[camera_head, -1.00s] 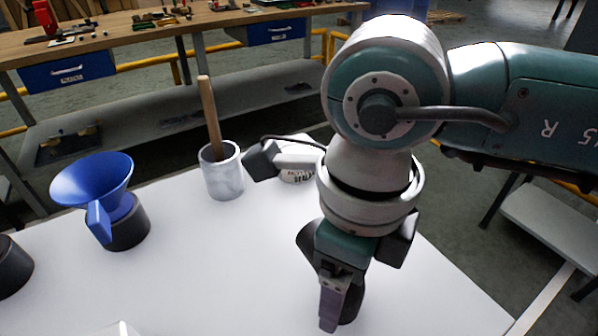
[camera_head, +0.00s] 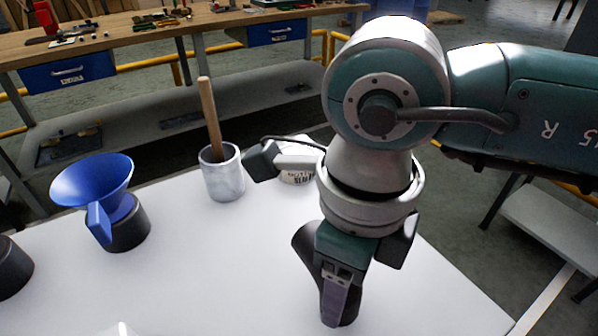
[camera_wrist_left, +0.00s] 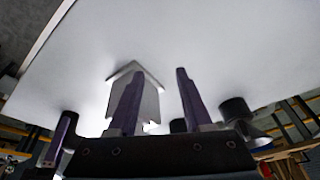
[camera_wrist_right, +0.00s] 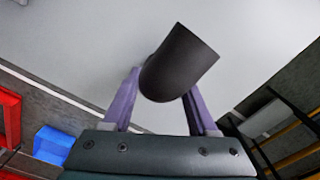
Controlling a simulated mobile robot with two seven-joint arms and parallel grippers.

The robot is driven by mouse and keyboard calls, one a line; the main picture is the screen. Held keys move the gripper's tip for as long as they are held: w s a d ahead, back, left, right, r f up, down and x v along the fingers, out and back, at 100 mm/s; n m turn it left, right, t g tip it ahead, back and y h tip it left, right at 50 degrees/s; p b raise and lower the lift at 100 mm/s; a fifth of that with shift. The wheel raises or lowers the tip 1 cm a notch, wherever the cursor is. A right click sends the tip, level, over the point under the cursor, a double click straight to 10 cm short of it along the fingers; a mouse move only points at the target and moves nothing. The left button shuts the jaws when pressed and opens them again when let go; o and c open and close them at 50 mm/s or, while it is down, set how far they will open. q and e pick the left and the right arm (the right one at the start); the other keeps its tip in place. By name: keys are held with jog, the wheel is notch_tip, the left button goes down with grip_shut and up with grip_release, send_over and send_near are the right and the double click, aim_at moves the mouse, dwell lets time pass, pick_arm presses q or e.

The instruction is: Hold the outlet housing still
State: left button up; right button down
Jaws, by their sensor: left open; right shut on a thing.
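The outlet housing appears to be the dark cylindrical piece (camera_wrist_right: 180,62) between the fingers of my right gripper (camera_wrist_right: 160,85) in the right wrist view. The right gripper is shut on it. In the head view the right gripper (camera_head: 336,312) points down at the front of the white table, and its dark piece (camera_head: 350,308) is partly hidden behind the fingers. It looks upright and low at the tabletop; whether it touches cannot be told.
A blue funnel (camera_head: 92,180) sits on a dark round part (camera_head: 125,228) at the left. A grey cup (camera_head: 222,178) with a wooden-handled tool stands farther back, beside a white labelled object (camera_head: 296,172). A pale block (camera_wrist_left: 150,100) shows in the left wrist view. The table's middle is clear.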

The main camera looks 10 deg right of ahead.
pick_arm(q)
jog(key=shift+r+p, duration=1.4)
jog(key=shift+p, duration=0.05)
pick_arm(e)
jog(key=shift+a+r, duration=0.15)
jog(key=shift+r, duration=1.6)
